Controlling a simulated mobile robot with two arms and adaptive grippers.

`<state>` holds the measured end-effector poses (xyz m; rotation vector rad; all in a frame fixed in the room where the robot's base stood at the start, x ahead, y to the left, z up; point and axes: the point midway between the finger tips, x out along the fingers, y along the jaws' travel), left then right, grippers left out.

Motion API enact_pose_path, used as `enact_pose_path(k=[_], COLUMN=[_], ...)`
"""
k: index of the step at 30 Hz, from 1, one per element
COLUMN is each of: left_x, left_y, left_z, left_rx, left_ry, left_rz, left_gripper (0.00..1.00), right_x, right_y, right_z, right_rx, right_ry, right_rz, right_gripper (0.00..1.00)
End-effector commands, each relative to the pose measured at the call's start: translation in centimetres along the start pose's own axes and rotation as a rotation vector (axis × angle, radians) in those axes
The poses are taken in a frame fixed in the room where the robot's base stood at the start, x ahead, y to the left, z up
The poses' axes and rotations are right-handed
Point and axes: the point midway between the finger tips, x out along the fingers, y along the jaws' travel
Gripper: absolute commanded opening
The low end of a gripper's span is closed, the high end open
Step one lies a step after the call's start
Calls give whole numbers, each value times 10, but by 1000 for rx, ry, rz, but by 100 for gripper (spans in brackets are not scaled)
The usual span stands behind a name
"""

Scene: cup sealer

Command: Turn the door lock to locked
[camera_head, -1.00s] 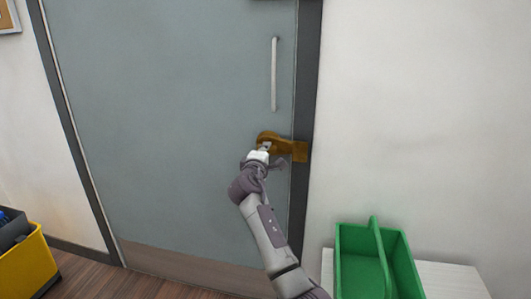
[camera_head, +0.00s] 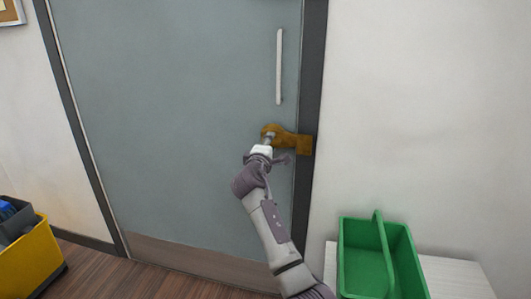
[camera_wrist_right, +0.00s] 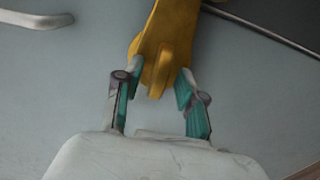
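The brass-coloured door lock (camera_head: 291,139) is mounted on the right edge of the grey door (camera_head: 180,110), below the vertical handle. My right gripper (camera_head: 268,139) is at the lock's left end. In the right wrist view the lock (camera_wrist_right: 178,20) looks yellow, and its raised thumb-turn (camera_wrist_right: 161,72) points toward the gripper. The two teal-padded fingers of the right gripper (camera_wrist_right: 160,82) stand apart, one on each side of the thumb-turn's end. Firm contact cannot be made out. My left gripper is not in view.
A long pale handle (camera_head: 279,66) is above the lock; part of it seems to show in the wrist view. A green caddy (camera_head: 377,260) stands on a white surface (camera_head: 452,277) at lower right. A yellow bin (camera_head: 30,262) is at lower left.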

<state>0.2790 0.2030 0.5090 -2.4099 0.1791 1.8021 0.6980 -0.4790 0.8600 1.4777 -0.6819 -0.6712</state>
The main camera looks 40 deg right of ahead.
Motion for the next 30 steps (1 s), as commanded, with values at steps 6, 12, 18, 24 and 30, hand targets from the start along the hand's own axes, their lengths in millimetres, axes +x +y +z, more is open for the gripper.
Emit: enact_pose_path(k=[6,12,18,24,30], left_x=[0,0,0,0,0], left_y=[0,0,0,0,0], left_z=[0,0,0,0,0], left_rx=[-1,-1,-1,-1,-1], left_ry=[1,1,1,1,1], left_rz=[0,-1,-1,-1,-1], left_gripper=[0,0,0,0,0], right_x=[-43,-84,-107,-112,-111], right_y=[-2,-2,-1,-1,-1], right_z=[0,0,0,0,0], right_rx=[2,2,2,0,0], right_ry=[3,2,1,0,0], right_rz=[-3,-3,-3,-3,-2], right_gripper=[40,40,40,40,40])
